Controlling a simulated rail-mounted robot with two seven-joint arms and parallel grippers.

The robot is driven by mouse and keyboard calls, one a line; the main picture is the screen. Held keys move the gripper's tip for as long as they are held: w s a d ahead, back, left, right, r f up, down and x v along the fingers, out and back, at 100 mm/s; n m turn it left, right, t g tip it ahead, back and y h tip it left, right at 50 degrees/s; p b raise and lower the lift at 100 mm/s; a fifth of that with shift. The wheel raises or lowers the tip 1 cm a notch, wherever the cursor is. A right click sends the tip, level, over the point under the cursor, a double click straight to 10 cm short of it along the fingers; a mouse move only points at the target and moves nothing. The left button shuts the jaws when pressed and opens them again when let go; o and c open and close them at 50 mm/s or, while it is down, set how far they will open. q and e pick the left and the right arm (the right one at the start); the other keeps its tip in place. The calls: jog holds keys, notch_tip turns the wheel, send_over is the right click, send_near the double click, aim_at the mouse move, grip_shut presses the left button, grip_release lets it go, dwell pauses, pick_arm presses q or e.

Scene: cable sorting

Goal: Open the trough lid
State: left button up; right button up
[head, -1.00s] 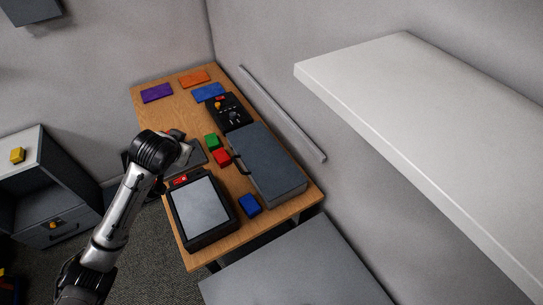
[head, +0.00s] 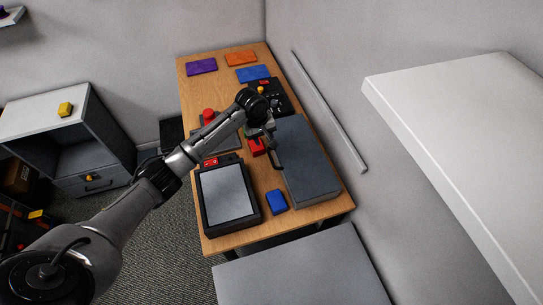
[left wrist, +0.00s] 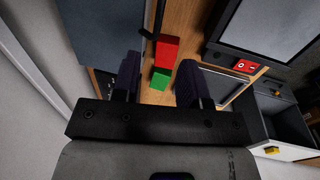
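The trough (head: 306,165) is a long grey box at the right side of the wooden table, with its lid lying flat and shut. A dark bar handle (head: 276,158) is on the lid's left side; it also shows in the left wrist view (left wrist: 153,24). My left gripper (head: 266,133) hangs over the trough's left edge, close to the far end of the handle. In the left wrist view its two fingers (left wrist: 160,80) are apart with nothing held between them. The handle lies beyond the fingertips, seemingly not touched. My right gripper is not in view.
A red block (head: 257,147) and a green block (left wrist: 160,79) lie on the table below my gripper. A blue block (head: 276,201) and a screen device (head: 228,194) are nearer. A black control box (head: 268,97) stands behind. A white shelf (head: 455,140) juts out at the right.

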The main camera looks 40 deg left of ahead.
aim_at(271, 158)
pick_arm(q)
jog(key=f, duration=0.4)
jog(key=w+d+f, duration=0.1)
jog(key=f, duration=0.3)
jog(key=w+f+b, duration=0.1)
jog(key=f, duration=0.4)
jog(key=shift+d, duration=0.2)
jog(key=shift+c, duration=0.3)
grip_shut()
